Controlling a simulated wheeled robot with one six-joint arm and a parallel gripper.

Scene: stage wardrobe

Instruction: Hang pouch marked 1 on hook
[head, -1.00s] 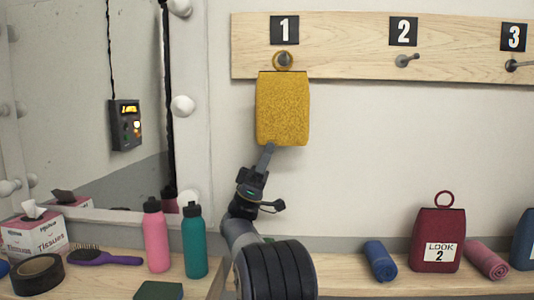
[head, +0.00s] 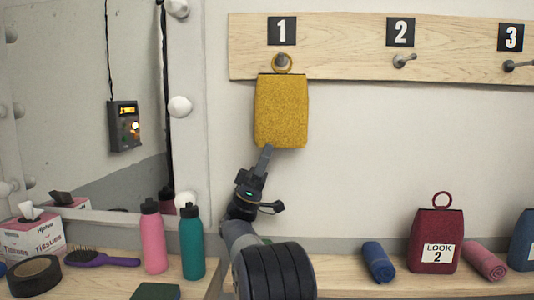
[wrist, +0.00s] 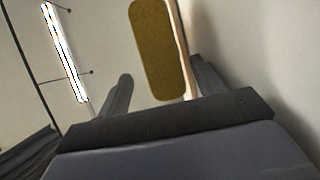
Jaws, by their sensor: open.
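A yellow fabric pouch (head: 281,110) hangs upright below the sign marked 1 (head: 282,31). Its ring (head: 273,66) appears to be around the hook (head: 282,60) under that sign. No number shows on the pouch's visible face. My gripper (head: 267,150) is directly under the pouch's bottom edge, reaching up from below. In the wrist view, my gripper (wrist: 160,90) has its fingers spread apart, with the underside of the pouch (wrist: 157,48) beyond and between them. Whether a finger still touches the pouch is not clear.
Hooks 2 (head: 404,61) and 3 (head: 510,66) are empty. A red pouch labelled LOOK 2 (head: 435,238) stands on the counter between rolled cloths. A pink bottle (head: 153,238) and a teal bottle (head: 192,243) stand left of my arm. The wall right of my arm is clear.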

